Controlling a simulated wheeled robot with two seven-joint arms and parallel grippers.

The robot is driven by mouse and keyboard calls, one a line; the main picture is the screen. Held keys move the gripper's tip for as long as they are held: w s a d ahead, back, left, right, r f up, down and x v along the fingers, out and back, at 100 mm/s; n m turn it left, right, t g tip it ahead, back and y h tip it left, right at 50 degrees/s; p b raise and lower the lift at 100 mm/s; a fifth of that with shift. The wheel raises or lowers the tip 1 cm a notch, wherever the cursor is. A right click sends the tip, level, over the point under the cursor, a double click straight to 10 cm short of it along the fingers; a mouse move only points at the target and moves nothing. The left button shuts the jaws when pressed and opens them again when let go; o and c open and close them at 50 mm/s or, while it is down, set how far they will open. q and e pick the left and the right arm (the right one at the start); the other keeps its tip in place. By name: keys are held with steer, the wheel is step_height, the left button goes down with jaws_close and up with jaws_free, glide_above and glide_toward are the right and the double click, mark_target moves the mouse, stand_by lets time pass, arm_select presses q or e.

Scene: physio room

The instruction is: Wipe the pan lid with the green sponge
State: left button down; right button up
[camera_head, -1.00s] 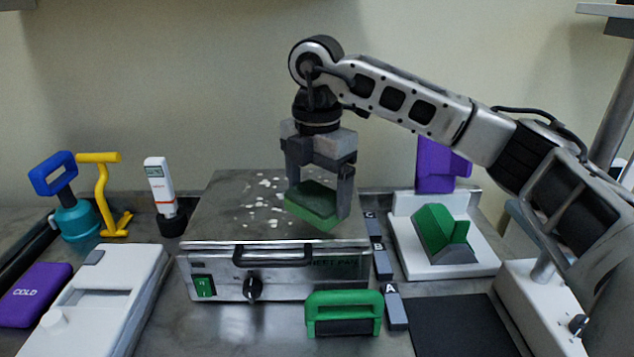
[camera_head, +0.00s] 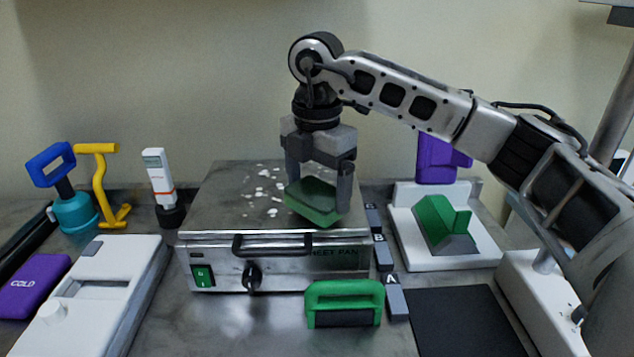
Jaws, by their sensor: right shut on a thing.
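The pan lid (camera_head: 225,208) is the flat metal top of a steel box with a front handle, a green switch and a black knob. White specks (camera_head: 265,185) lie scattered on its middle. My right gripper (camera_head: 320,195) points down over the right part of the lid. It is shut on the green sponge (camera_head: 314,204), which is slightly tilted. The sponge is at or just above the lid surface; I cannot tell if it touches. My left gripper is not in view.
A green-handled block (camera_head: 344,302) stands in front of the box. Grey markers A, B and C (camera_head: 396,300) line its right side. A white tray with a green and grey piece (camera_head: 440,223) stands right. A white device (camera_head: 98,290), purple cold pack (camera_head: 32,285) and white bottle (camera_head: 158,178) are left.

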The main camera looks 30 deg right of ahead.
steer(key=shift+f+b, duration=0.5)
steer(key=shift+f, duration=0.35)
